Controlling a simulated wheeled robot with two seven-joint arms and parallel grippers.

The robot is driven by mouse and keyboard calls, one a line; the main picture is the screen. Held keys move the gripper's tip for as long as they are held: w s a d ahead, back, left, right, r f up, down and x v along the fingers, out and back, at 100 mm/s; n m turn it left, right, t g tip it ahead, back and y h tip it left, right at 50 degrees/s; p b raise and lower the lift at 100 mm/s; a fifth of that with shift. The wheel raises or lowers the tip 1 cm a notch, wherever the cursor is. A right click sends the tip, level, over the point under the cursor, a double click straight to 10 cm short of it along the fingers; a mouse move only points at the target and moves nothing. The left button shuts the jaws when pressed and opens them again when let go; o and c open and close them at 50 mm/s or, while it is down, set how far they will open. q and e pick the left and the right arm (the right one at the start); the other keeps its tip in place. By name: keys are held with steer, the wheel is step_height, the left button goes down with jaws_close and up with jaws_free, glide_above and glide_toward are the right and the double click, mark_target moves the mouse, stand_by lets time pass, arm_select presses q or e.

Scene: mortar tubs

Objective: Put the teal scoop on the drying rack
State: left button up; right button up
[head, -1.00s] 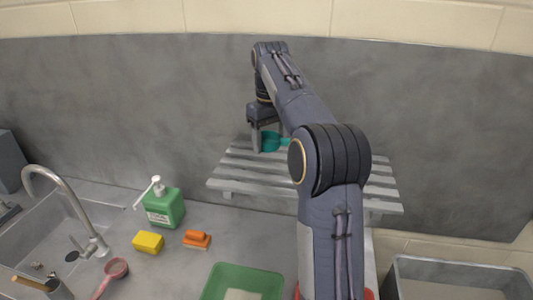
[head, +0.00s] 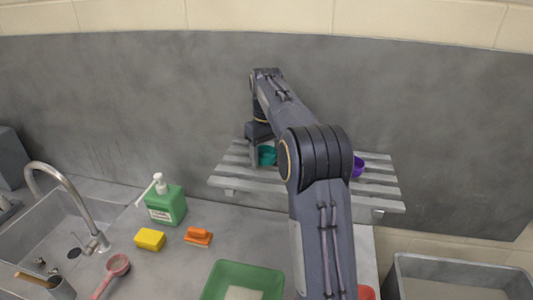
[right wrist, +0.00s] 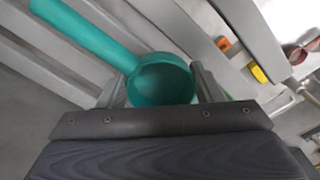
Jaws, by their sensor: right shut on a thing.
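The teal scoop (head: 267,155) is at the left part of the grey slatted drying rack (head: 383,190) on the back wall. My right gripper (head: 262,158) reaches down to it, shut on it. In the right wrist view the scoop's round cup (right wrist: 161,82) sits between the two fingers, and its handle (right wrist: 85,28) points to the upper left over the slats. The scoop looks at or very near slat height; I cannot tell if it touches. My arm hides the middle of the rack. My left gripper is not in view.
A purple object (head: 357,166) is on the rack, right of my arm. Below are a green soap bottle (head: 166,205), yellow sponge (head: 150,240), orange brush (head: 198,236), pink scoop (head: 117,266), green tub (head: 213,281), sink (head: 70,225) and grey tub (head: 460,268).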

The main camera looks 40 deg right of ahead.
steer(key=o, duration=1)
step_height(320, 180, up, 8)
steer(key=shift+f, duration=0.25)
steer(key=shift+s+r, duration=0.2)
steer(key=shift+s, duration=0.1)
steer(key=s+a+f+t+y, duration=0.35)
steer(key=s+a, duration=0.75)
steer(key=s, duration=0.4)
steer(key=s+a+f, duration=0.3)
steer(key=s+a, duration=0.1)
steer(key=s+a+f+t, duration=0.1)
steer(key=s+a+f, duration=0.3)
steer(key=s+a+f+t, duration=0.1)
steer(key=s+a+f, duration=0.2)
steer(key=s+a, duration=0.1)
steer(key=shift+s+a+f+m, duration=0.2)
steer(key=shift+s+f+m, duration=0.1)
steer(key=shift+f, duration=0.1)
